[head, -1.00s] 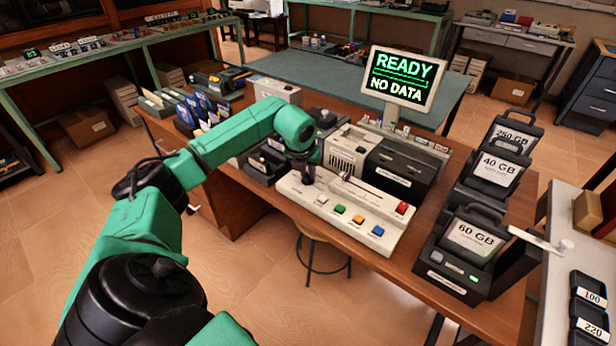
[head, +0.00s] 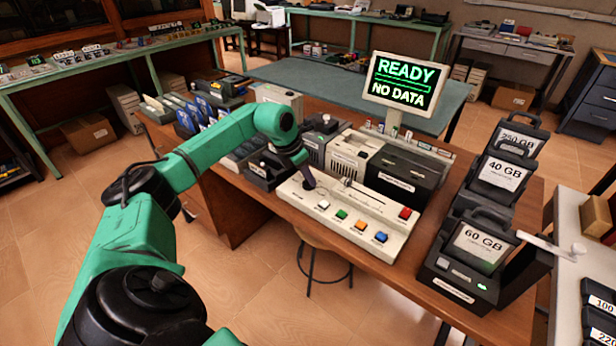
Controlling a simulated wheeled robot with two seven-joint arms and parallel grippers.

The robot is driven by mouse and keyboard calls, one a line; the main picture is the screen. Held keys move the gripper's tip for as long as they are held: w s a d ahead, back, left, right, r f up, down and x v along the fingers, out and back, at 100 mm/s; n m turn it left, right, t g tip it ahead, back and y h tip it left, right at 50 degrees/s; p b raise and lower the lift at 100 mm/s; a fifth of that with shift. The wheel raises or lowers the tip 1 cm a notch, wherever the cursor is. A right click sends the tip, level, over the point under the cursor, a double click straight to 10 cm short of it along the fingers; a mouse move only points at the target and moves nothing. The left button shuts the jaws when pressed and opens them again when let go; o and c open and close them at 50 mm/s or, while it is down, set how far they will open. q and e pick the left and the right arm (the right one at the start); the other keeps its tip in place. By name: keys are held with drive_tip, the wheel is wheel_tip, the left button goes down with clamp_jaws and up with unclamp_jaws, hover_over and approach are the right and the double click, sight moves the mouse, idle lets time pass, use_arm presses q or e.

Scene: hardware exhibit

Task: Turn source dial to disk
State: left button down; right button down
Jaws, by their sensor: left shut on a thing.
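The control panel (head: 362,232) is a cream box near the front edge of the wooden desk, with white, green, orange, blue and red buttons and a slider slot. My left gripper (head: 307,180) reaches down to the panel's left end and is shut on the source dial there. The dial is mostly hidden by the gripper, so its pointer and labels cannot be read. A monitor (head: 404,82) behind the panel reads "READY" and "NO DATA" in green. My right gripper is not in view.
Black cartridge holders marked 60 GB (head: 478,245), 40 GB (head: 500,172) and 250 GB (head: 518,140) stand right of the panel. A black drawer unit (head: 402,172) stands close behind it. A stool (head: 322,250) is below the desk edge.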

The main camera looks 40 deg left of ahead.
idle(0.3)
use_arm(q)
drive_tip(key=c, duration=0.8)
unclamp_jaws()
drive_tip(key=shift+r, duration=0.1)
drive_tip(key=v, duration=1.4)
drive_tip(key=shift+r, duration=0.25)
